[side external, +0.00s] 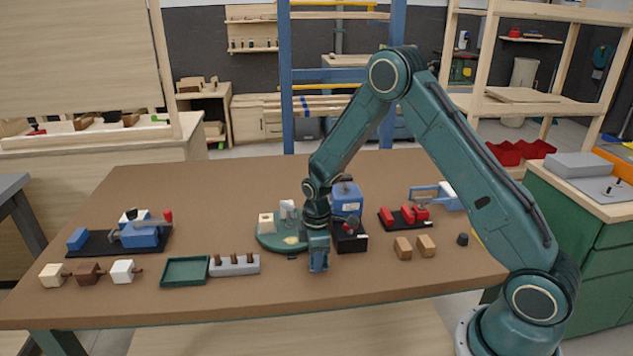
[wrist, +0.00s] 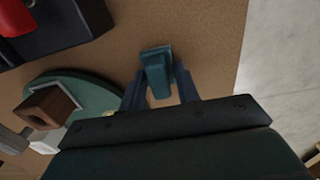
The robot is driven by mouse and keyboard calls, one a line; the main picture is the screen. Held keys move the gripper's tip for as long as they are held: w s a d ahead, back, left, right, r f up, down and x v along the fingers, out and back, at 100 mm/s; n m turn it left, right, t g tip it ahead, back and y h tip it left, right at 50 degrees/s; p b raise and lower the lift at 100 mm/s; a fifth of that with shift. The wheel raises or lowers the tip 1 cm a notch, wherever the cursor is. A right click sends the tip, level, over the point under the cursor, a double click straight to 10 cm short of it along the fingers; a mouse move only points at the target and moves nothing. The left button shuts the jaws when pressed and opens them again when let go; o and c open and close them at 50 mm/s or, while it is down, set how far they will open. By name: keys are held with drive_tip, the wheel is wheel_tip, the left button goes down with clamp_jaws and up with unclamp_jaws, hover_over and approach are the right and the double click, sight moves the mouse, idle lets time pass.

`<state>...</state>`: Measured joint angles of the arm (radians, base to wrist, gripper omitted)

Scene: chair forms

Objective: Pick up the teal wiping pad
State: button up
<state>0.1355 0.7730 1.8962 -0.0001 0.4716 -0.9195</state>
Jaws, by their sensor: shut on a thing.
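The teal wiping pad (wrist: 157,70) is between my gripper's (wrist: 158,85) fingertips in the wrist view, with bare brown table top around it. My gripper is shut on the pad. In the side external view my gripper (side external: 318,262) points down near the front edge of the table, in front of the round green base. The pad is hard to tell from the teal gripper there. I cannot tell whether the pad touches the table.
A round green base (side external: 270,243) with small blocks stands just behind left. A black box (side external: 350,240) and blue machine (side external: 346,198) are close behind right. A green tray (side external: 185,271) and grey peg holder (side external: 234,264) lie left. Wooden blocks (side external: 403,248) lie right.

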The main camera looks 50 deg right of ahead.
drive_tip(key=shift+r, duration=0.2)
wheel_tip(320, 180, up, 20)
drive_tip(key=shift+f, duration=0.15)
idle(0.6)
idle(0.4)
drive_tip(key=o, duration=0.3)
drive_tip(key=shift+c, duration=1.1)
drive_tip(key=shift+f, duration=0.1)
